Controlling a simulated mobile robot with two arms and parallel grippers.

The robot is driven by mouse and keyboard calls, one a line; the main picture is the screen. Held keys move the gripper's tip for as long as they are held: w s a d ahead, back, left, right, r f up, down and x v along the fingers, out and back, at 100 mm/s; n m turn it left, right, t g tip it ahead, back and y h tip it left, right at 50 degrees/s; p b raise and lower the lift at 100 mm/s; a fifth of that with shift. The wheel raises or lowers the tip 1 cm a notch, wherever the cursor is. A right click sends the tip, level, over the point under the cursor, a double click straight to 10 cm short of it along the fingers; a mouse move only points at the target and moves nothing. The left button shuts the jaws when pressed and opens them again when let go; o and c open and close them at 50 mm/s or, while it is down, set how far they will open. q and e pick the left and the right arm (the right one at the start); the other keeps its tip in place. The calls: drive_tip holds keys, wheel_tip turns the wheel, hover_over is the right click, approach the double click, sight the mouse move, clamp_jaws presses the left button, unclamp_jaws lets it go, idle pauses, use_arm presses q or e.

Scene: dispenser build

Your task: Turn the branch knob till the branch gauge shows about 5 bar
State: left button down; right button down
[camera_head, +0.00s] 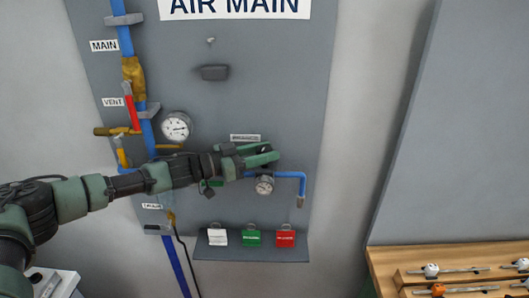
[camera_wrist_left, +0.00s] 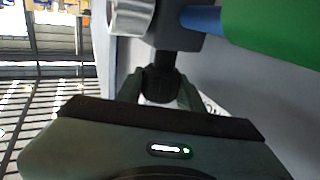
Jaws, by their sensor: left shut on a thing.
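My left gripper (camera_head: 266,155) reaches in from the left to the middle of the grey air panel. It is shut on the black branch knob (camera_head: 263,149), just below a small white label. In the left wrist view the knob (camera_wrist_left: 160,85) sits between the two green fingers (camera_wrist_left: 160,92). The branch gauge (camera_head: 264,185) is a small round white dial directly below the gripper; its needle is too small to read. It shows side-on as a silver rim at the top of the left wrist view (camera_wrist_left: 132,16). My right gripper is not in view.
A larger gauge (camera_head: 177,127) is up and left of the gripper. A red lever (camera_head: 132,112) and yellow valve parts (camera_head: 134,78) sit on the blue pipe. White, green and red padlocks (camera_head: 251,237) stand below. A wooden rack (camera_head: 385,265) is at right.

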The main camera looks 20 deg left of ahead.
use_arm(q)
drive_tip(key=c, duration=0.9)
unclamp_jaws()
drive_tip(key=shift+n+t+y, duration=0.3)
drive_tip(key=shift+n+t, duration=0.1)
drive_tip(key=shift+d+f+n+t+y, duration=0.1)
drive_tip(key=shift+n+t+y, duration=0.3)
drive_tip(key=shift+t+y, duration=0.15)
drive_tip(key=shift+n+t+y, duration=0.35)
drive_tip(key=shift+n+y, duration=0.05)
drive_tip(key=shift+y, duration=0.15)
drive_tip(key=shift+n+b, duration=0.3)
drive_tip(key=shift+b, duration=0.15)
